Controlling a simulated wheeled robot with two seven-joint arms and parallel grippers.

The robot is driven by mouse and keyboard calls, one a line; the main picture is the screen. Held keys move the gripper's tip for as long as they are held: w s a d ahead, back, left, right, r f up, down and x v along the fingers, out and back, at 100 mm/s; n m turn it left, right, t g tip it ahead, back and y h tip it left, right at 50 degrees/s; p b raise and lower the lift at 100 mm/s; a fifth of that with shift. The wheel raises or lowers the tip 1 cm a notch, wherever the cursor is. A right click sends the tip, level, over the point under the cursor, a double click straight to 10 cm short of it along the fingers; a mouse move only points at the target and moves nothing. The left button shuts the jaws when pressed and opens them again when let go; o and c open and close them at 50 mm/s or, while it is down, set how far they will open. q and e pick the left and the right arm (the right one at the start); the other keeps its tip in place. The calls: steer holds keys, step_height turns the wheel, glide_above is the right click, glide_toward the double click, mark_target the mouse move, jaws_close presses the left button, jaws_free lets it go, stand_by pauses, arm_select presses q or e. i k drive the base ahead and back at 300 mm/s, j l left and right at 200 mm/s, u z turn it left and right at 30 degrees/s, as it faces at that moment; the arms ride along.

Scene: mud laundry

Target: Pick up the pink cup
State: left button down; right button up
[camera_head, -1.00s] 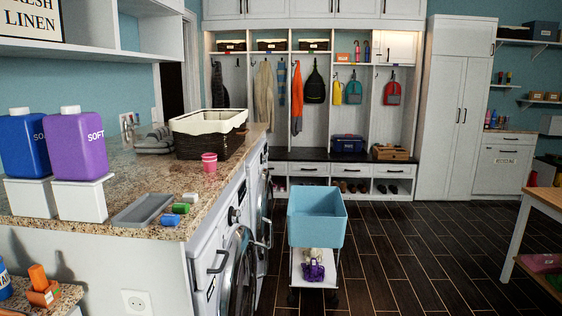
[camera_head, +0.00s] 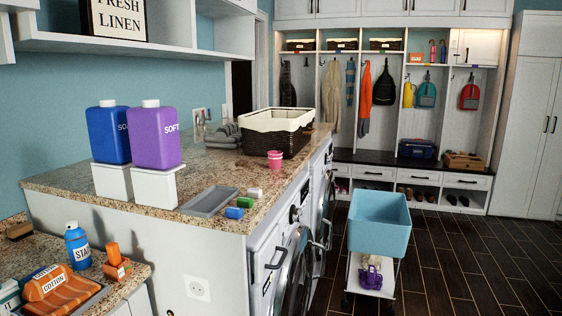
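The pink cup (camera_head: 275,159) stands upright on the granite counter (camera_head: 233,172), near its right edge above the washers. It is small, with a visible rim line. It is just in front of the dark wicker basket with a white liner (camera_head: 277,133). Neither of my grippers shows in the head view.
A grey tray (camera_head: 210,201) and small green, blue and white items lie on the counter's near corner. Blue (camera_head: 108,134) and purple (camera_head: 155,138) bottles stand on white blocks at left. A light-blue bin on a cart (camera_head: 379,223) stands on the floor right of the washers.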

mark_target(275, 157)
steer(key=i+l+u, duration=0.1)
steer(key=i+l, duration=0.2)
steer(key=i+l+u, duration=0.1)
steer(key=i+l, duration=0.2)
steer(key=l, duration=0.2)
steer(key=i+l, duration=0.3)
steer(key=l, duration=0.15)
steer(key=i+l+u, duration=0.15)
steer(key=l, duration=0.3)
steer(key=i+l+u, duration=0.1)
steer(key=i+l, duration=0.3)
steer(key=i+l+u, duration=0.1)
steer(key=l, duration=0.45)
steer(key=i+l+u, duration=0.1)
steer(key=i+l, duration=0.25)
steer(key=l, duration=0.15)
steer(key=i+l+u, duration=0.1)
steer(key=l, duration=0.45)
steer(key=i, duration=0.1)
